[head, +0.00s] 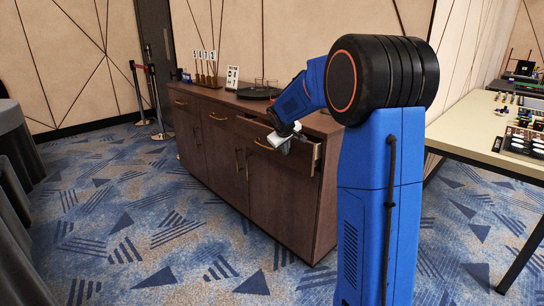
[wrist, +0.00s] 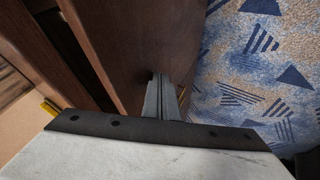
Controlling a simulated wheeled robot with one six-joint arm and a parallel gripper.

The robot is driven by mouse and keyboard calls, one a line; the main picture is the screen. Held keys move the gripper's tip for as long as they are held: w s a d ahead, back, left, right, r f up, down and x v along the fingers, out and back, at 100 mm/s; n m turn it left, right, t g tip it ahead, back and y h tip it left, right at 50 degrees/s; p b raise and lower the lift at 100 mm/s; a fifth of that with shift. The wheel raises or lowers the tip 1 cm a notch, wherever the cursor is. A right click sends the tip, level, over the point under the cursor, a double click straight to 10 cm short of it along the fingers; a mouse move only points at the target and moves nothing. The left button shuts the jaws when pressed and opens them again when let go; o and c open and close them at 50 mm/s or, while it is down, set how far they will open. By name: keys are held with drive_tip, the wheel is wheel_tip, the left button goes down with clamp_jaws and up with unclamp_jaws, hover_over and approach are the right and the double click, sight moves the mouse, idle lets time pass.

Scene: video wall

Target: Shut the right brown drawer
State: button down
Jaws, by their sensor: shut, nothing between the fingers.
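The right brown drawer (head: 247,132) is in the top right of the brown cabinet, in the head view. It stands partly out, with a pale side showing at its right end. Its gold handle (head: 263,146) is on the front, left of my gripper. My gripper (head: 286,148) is at the drawer front, towards its right end, below my blue arm. In the wrist view, my gripper's fingers (wrist: 159,80) are together and empty, with tips at a dark brown panel (wrist: 125,45). I cannot tell whether they touch it.
The brown cabinet (head: 283,205) has other drawers and doors with gold handles. A black round tray (head: 258,93), glasses and number cards stand on top. A pale table (head: 475,139) with small items is at the right. The patterned carpet (head: 130,215) before the cabinet is clear.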

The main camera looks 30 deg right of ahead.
drive_tip(key=d, duration=0.1)
drive_tip(key=w+d, duration=0.1)
drive_tip(key=d, duration=0.3)
drive_tip(key=shift+w+d, duration=0.25)
drive_tip(key=shift+w, duration=0.15)
drive_tip(key=shift+w+d+r, duration=0.1)
drive_tip(key=shift+w+d, duration=0.05)
drive_tip(key=shift+d, duration=0.35)
drive_tip(key=shift+d, duration=0.1)
